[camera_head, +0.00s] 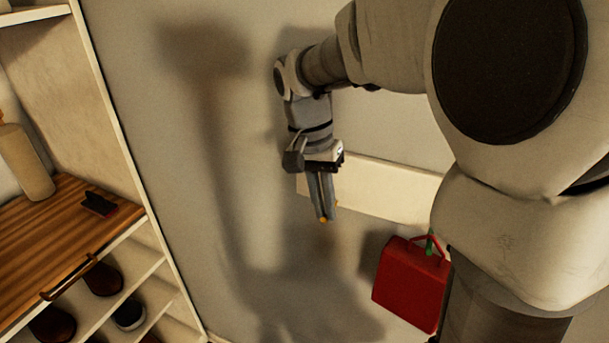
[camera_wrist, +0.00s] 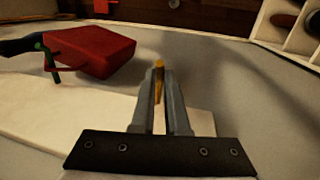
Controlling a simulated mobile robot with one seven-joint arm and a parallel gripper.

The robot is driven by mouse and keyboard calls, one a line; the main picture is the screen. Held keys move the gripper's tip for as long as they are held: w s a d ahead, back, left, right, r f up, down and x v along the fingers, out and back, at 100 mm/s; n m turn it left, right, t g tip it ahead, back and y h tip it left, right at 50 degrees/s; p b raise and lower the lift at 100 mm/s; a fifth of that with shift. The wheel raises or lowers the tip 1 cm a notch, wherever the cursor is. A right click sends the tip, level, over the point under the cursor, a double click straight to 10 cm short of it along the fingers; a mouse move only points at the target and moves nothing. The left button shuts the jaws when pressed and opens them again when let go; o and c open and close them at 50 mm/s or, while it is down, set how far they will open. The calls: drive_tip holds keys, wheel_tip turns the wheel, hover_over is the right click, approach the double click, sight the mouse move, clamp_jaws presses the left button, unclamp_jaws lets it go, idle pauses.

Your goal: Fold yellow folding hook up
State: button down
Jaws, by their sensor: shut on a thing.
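My gripper (camera_head: 327,212) points down in front of the wall in the head view. In the wrist view its two fingers (camera_wrist: 161,85) are close together with the yellow folding hook (camera_wrist: 158,78) between them. The hook shows as a narrow yellow strip between the fingers, with its end just past the fingertips. In the head view only a small yellow bit of the hook (camera_head: 323,219) shows at the fingertips. The fingers hide most of the hook, so its exact fold angle cannot be told.
A pale board (camera_head: 390,190) is on the wall behind my gripper. A red bag (camera_head: 409,285) hangs from a green hook (camera_head: 430,242) to the right. A shelf unit (camera_head: 125,165) with a bottle (camera_head: 25,165) and shoes stands at left. Bare wall lies between.

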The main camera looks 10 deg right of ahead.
drive_tip(key=p, duration=0.1)
drive_tip(key=g+p, duration=0.1)
drive_tip(key=shift+w+d+r+y+p, duration=0.1)
drive_tip(key=shift+w+r+y+p, duration=0.15)
drive_tip(key=shift+r+y+p, duration=0.15)
drive_tip(key=c, duration=0.9)
unclamp_jaws()
drive_tip(key=shift+f, duration=0.1)
drive_tip(key=shift+s+f+b, duration=0.1)
drive_tip(key=shift+f+b, duration=0.05)
drive_tip(key=shift+b, duration=0.35)
